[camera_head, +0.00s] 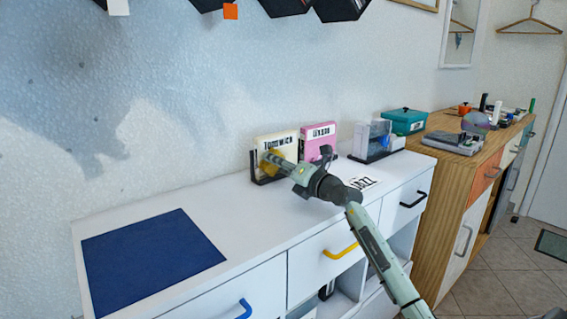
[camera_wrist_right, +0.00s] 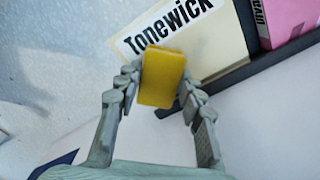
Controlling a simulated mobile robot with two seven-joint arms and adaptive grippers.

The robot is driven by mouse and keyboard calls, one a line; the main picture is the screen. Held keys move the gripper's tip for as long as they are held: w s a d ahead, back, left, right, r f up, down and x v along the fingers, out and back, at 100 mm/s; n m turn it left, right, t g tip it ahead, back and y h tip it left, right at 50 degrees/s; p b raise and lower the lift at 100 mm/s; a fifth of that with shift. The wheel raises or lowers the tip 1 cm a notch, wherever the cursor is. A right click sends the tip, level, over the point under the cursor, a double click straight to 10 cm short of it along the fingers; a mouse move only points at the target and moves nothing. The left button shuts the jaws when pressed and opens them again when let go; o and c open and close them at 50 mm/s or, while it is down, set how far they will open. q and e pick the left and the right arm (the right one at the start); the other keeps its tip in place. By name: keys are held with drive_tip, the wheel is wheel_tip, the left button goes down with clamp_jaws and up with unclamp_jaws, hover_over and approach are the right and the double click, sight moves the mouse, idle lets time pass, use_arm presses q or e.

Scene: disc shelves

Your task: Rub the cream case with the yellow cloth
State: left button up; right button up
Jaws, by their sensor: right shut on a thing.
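The cream case (camera_head: 277,141), labelled "Tonewick", stands upright in a black holder on the white cabinet, against the wall. It fills the top middle of the right wrist view (camera_wrist_right: 224,50). My right gripper (camera_head: 270,160) is at the front of the case, shut on the yellow cloth (camera_wrist_right: 162,77), which sits between its fingers (camera_wrist_right: 160,85). The cloth overlaps the lower part of the case's face; I cannot tell for sure whether it touches. In the head view the cloth shows as a small yellow patch (camera_head: 267,166). My left gripper is not in view.
A pink case (camera_head: 318,138) stands just right of the cream one. A "JAZZ" card (camera_head: 363,183), a clear box (camera_head: 372,138) and a teal box (camera_head: 404,121) are further right. A blue mat (camera_head: 150,262) lies at left, with bare cabinet top between.

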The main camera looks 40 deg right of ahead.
drive_tip(key=shift+a, duration=0.3)
drive_tip(key=shift+s, duration=0.6)
drive_tip(key=shift+s+d, duration=0.15)
drive_tip(key=shift+s, duration=1.05)
drive_tip(key=shift+s+d, duration=0.1)
drive_tip(key=shift+s, duration=1.05)
drive_tip(key=shift+s, duration=0.1)
drive_tip(key=shift+s+d, duration=0.1)
drive_tip(key=shift+s, duration=1.3)
